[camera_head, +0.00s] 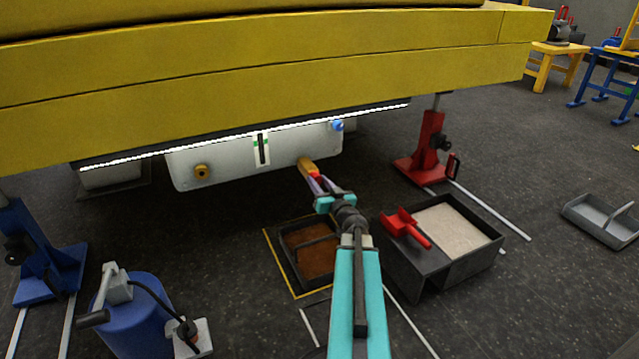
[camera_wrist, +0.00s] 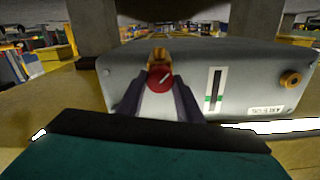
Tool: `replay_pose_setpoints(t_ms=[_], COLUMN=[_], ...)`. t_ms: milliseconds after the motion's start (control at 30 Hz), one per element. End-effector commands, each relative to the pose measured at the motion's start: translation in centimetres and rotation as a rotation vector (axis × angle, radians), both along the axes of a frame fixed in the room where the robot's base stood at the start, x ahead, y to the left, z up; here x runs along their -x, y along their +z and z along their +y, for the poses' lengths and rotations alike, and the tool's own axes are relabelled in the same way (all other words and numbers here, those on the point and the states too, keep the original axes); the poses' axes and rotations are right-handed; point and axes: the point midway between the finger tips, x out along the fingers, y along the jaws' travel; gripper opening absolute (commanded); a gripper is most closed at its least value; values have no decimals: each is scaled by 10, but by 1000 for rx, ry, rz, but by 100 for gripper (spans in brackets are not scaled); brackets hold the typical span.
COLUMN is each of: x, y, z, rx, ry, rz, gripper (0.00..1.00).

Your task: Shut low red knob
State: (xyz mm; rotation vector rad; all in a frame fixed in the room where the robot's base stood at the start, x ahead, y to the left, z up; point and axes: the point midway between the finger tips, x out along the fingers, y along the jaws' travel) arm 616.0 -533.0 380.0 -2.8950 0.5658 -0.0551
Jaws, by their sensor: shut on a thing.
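The low red knob (camera_wrist: 160,79) is round with a white line slanting across its face. It sits on a brass fitting (camera_wrist: 157,54) at the end of the grey tank (camera_wrist: 125,75). My gripper (camera_wrist: 159,88) is shut on the knob, with one dark finger at each side of it. In the head view, my gripper (camera_head: 316,182) reaches up to the brass fitting (camera_head: 305,164) at the lower right of the tank (camera_head: 230,160). There, only a bit of the red knob (camera_head: 314,175) shows between the fingers.
A sight gauge (camera_head: 262,148), a brass plug (camera_head: 201,172) and a blue knob (camera_head: 337,125) are on the tank. The yellow boom (camera_head: 250,70) hangs above. Below stand a brown-filled tray (camera_head: 292,262) and a sand box (camera_head: 415,262) with a red scoop (camera_head: 405,226). A red stand (camera_head: 430,145) is at right.

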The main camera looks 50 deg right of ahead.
Motion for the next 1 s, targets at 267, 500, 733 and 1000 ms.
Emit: replay_pose_setpoints(t_ms=[267, 500, 733, 1000], x=[1, 1, 8, 33], y=[0, 0, 1, 2], z=[-2, 0, 3, 13], rx=[-1, -1, -1, -2], ry=[-4, -2, -1, -3], rz=[-1, 0, 1, 0], gripper=[51, 51, 51, 51])
